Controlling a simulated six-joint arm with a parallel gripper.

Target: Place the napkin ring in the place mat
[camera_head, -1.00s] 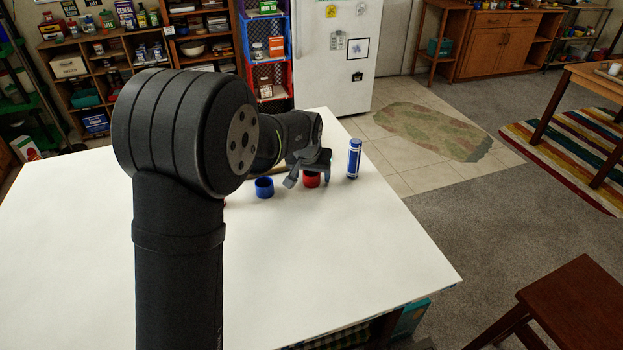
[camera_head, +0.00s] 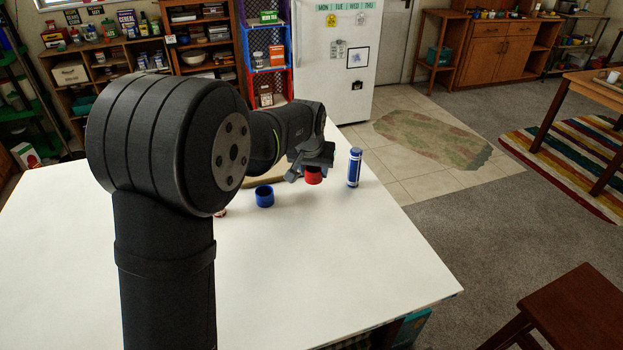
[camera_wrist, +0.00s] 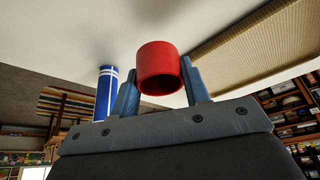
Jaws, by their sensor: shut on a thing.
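A red napkin ring (camera_head: 313,176) is between the fingers of my gripper (camera_head: 312,168) in the head view, at the far part of the white table. In the wrist view the red ring (camera_wrist: 158,68) sits between the two blue-grey fingertips (camera_wrist: 160,88), which are shut on it. The tan woven place mat (camera_wrist: 255,45) fills the upper right of the wrist view, apart from the ring. In the head view only a thin strip of the mat (camera_head: 262,182) shows, the rest hidden behind my arm.
A blue ring (camera_head: 264,196) stands on the table left of my gripper. A blue cylinder with white bands (camera_head: 354,167) stands upright close on the right. A small red-and-white thing (camera_head: 221,212) is mostly hidden by my arm. The near white tabletop (camera_head: 330,250) is clear.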

